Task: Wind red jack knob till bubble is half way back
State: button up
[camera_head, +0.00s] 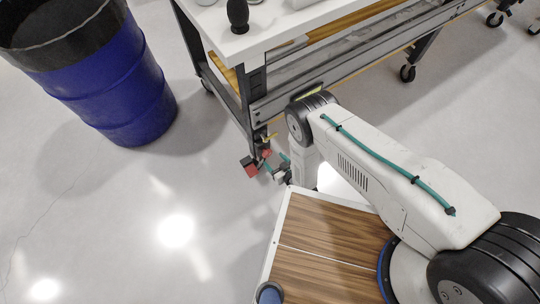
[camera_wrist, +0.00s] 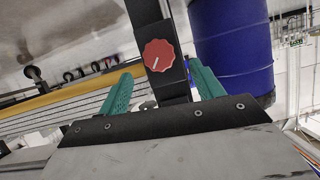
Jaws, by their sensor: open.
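The red jack knob (camera_wrist: 159,55) is a scalloped disc with a white pointer line toward its lower left, mounted on a dark post. It sits between and beyond the teal fingertips of my gripper (camera_wrist: 161,72), which is open and empty; contact with the knob cannot be made out. In the head view my gripper (camera_head: 279,164) is low by the bench's near leg, beside small red parts (camera_head: 250,166) at the leg's foot. A yellow-green strip (camera_head: 309,91), perhaps the level vial, shows on the bench rail, partly behind my arm. No bubble can be made out.
The white-topped bench (camera_head: 215,22) stands above on dark legs, with castors (camera_head: 407,73) farther right. A blue drum (camera_head: 115,95) stands to the left, and shows behind the post in the wrist view (camera_wrist: 232,45). The floor between drum and bench leg is clear.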

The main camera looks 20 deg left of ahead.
aim_at(269, 154)
jog(key=x, duration=0.5)
jog(key=c, duration=1)
jog(key=m, duration=0.1)
jog(key=m+g+y, duration=0.1)
jog(key=m, duration=0.1)
jog(key=shift+w+d+f+g+y, duration=0.1)
jog(key=shift+w+d+g+y, duration=0.05)
jog(key=shift+g+y, duration=0.15)
jog(key=shift+d+f+m+g+y, duration=0.1)
jog(key=shift+m+g+y, duration=0.4)
jog(key=shift+m+y, duration=0.75)
jog(key=shift+m+h, duration=0.35)
jog(key=shift+m, duration=0.2)
